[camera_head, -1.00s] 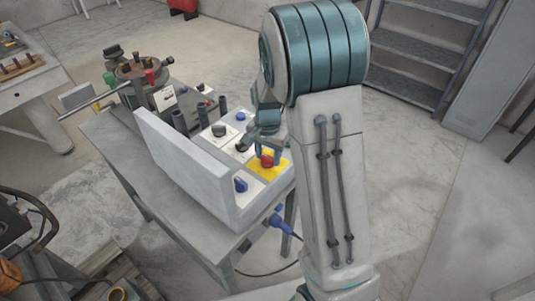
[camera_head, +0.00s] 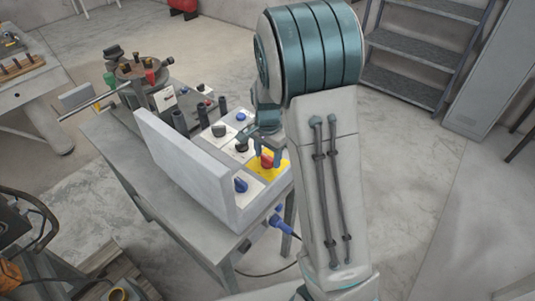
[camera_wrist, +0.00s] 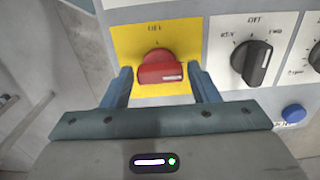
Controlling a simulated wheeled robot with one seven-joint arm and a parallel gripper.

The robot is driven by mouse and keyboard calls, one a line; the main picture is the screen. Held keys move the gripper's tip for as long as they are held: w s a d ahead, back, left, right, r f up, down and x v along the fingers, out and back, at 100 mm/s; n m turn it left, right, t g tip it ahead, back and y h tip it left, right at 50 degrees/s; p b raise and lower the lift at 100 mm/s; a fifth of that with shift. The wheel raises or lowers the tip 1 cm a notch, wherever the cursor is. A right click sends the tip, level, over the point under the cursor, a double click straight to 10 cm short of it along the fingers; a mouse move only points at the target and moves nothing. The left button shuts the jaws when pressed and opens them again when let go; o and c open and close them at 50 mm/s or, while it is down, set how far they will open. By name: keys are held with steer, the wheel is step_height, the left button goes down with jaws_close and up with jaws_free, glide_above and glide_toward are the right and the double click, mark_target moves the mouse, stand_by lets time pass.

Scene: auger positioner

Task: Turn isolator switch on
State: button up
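The isolator switch is a red rotary knob (camera_wrist: 160,70) on a yellow plate (camera_wrist: 127,40). Its grip bar lies about level across the wrist view, with a white mark toward the right end. In the head view the red knob (camera_head: 267,160) sits on the yellow plate near the front of the control box, partly hidden by my fingers. My gripper (camera_wrist: 160,78) is open, with one blue finger on each side of the knob. A small gap shows between each finger and the knob in the wrist view, so no grip is visible.
A black selector knob (camera_wrist: 256,62) and a blue button (camera_wrist: 293,113) are to the right in the wrist view. The control box's raised grey side wall (camera_head: 183,160) stands left of the switches. A blue knob (camera_head: 240,185) is nearby. Open floor lies right of the table.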

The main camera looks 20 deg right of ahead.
mark_target(268, 157)
steer(key=shift+o, duration=0.6)
step_height(268, 157, up, 14)
steer(key=shift+b, duration=0.35)
steer(key=shift+f, duration=0.1)
